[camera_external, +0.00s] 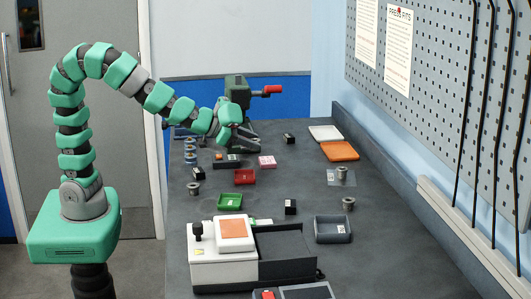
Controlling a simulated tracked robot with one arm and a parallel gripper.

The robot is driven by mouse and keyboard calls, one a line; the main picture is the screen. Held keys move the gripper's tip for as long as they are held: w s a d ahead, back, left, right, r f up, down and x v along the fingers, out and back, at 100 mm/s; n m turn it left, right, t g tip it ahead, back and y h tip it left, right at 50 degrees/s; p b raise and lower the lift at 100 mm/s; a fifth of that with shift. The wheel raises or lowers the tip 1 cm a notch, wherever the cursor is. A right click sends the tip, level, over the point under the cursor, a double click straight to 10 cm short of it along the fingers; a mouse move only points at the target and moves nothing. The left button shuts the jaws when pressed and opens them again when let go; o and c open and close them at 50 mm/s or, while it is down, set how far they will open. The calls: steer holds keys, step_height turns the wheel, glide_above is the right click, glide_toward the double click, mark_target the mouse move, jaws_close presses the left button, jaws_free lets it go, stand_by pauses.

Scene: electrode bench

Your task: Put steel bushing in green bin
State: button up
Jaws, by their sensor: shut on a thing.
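My green and grey arm arches over from the left, and my gripper (223,136) is at its end above the back of the bench, in front of the green press. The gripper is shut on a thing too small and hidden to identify. The green bin (230,201) sits on the bench, nearer the camera than my gripper, behind the white device. Steel bushings stand apart from my gripper: one (193,188) at the left of the bench, one (342,173) on a clear plate at the right, and one (348,203) behind the grey tray.
A red bin (244,177) lies between the green bin and my gripper. A green press (237,90) with a red handle stands at the back. A white device (222,255) fills the front left. A grey tray (333,229) and an orange tray (340,151) are at right.

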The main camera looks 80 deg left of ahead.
steer(key=shift+s+d+r+n+y, duration=0.6)
steer(key=shift+s+d+n+y, duration=0.2)
steer(key=shift+s+d, duration=2.95)
steer(key=shift+n+g+y, duration=0.5)
steer(key=shift+n+y, duration=0.3)
steer(key=shift+y, duration=0.1)
steer(key=s+f, duration=0.2)
steer(key=s, duration=0.3)
steer(key=s+f+b, duration=0.1)
steer(key=s+f, duration=0.1)
steer(key=s, duration=0.3)
steer(key=s+f+b, duration=0.1)
steer(key=s+f, duration=0.1)
steer(key=s, duration=0.3)
steer(key=shift+s+a+f, duration=0.1)
steer(key=shift+s, duration=0.15)
steer(key=shift+w+d+p, duration=0.25)
steer(key=shift+w+p, duration=0.3)
steer(key=shift+p, duration=0.05)
steer(key=shift+w+d+p, duration=0.2)
steer(key=shift+w+p, duration=0.3)
steer(key=shift+p, duration=0.05)
steer(key=p, duration=0.1)
steer(key=w+p, duration=0.1)
steer(key=shift+w+d+p, duration=0.25)
steer(key=shift+d+p, duration=0.1)
steer(key=shift+d, duration=0.05)
steer(key=shift+w+d+f+p, duration=0.25)
steer(key=shift+w+p, duration=0.3)
steer(key=shift+p, duration=0.65)
